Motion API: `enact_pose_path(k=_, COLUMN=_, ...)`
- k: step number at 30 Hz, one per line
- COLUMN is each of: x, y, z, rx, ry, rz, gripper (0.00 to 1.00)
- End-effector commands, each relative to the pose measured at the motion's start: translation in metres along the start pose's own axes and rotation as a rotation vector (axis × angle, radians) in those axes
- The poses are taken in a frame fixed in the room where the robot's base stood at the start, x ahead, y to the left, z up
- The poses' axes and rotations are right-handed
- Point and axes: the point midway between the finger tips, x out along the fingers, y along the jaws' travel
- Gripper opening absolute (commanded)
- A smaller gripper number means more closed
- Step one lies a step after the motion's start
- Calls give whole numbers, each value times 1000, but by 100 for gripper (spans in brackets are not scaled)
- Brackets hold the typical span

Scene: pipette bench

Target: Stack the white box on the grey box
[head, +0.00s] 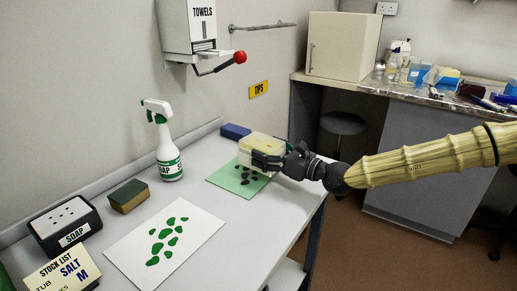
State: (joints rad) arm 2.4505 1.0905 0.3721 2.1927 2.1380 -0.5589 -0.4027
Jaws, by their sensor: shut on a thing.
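The white box (256,143), pale with a yellowish top, is at the far right part of the white table, over a green sheet with dark shapes (223,180). My gripper (264,160) comes in from the right and is shut on the white box. The fingers cover part of its near right side. I cannot tell whether the box touches the sheet or is held just above it. I cannot make out a grey box in this view.
A blue block (235,131) lies just behind the white box. A soap spray bottle (168,155), a green-topped sponge (128,197), a dark soap holder (64,226) and a white sheet with green shapes (122,240) are to the left. The table's right edge is close.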

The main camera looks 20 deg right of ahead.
Motion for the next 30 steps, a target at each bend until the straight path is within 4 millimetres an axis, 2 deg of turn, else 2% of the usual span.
enact_pose_path(k=3, x=-21, y=-3, z=7, rx=1, ry=-6, rz=-3, gripper=46)
enact_pose_path(k=12, x=-61, y=-5, z=11, rx=-1, ry=-5, rz=-4, gripper=46)
enact_pose_path(k=21, x=-87, y=-7, z=14, rx=-1, ry=-4, rz=-4, gripper=46)
enact_pose_path(k=30, x=-101, y=-8, z=13, rx=-2, ry=-2, rz=-4, gripper=46)
